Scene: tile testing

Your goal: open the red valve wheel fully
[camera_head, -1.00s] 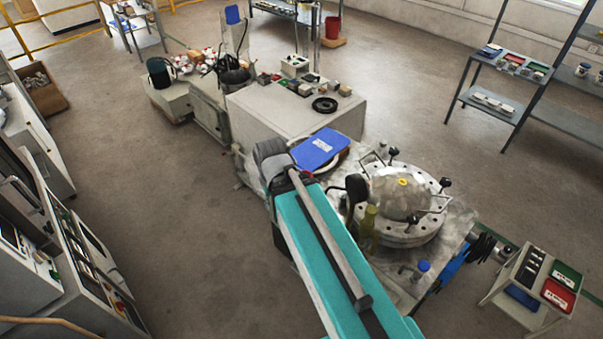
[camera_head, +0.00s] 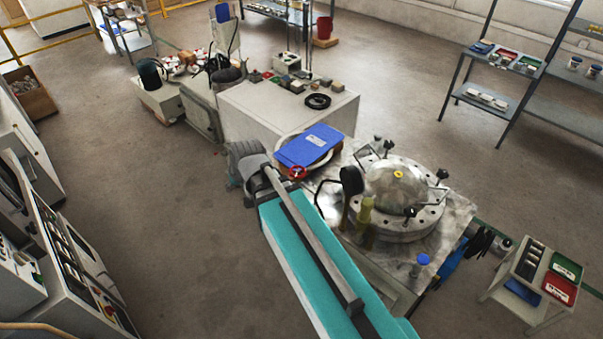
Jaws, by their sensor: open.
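The red valve wheel (camera_head: 297,172) is a small red ring. It shows just right of my arm's grey joint, below the front edge of a blue binder-like object (camera_head: 310,147) on the bench. Part of the wheel's surroundings is hidden by my arm. My teal arm reaches up from the bottom right to its grey joint left of the wheel. My gripper cannot be made out; it seems hidden behind the arm. How far the wheel is turned cannot be told.
A metal vessel with a domed, bolted lid (camera_head: 396,190) stands on the bench right of the wheel. A blue-capped bottle (camera_head: 423,262) stands near the bench's front. A white cabinet (camera_head: 285,118) is behind. The floor (camera_head: 160,240) left of the arm is clear.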

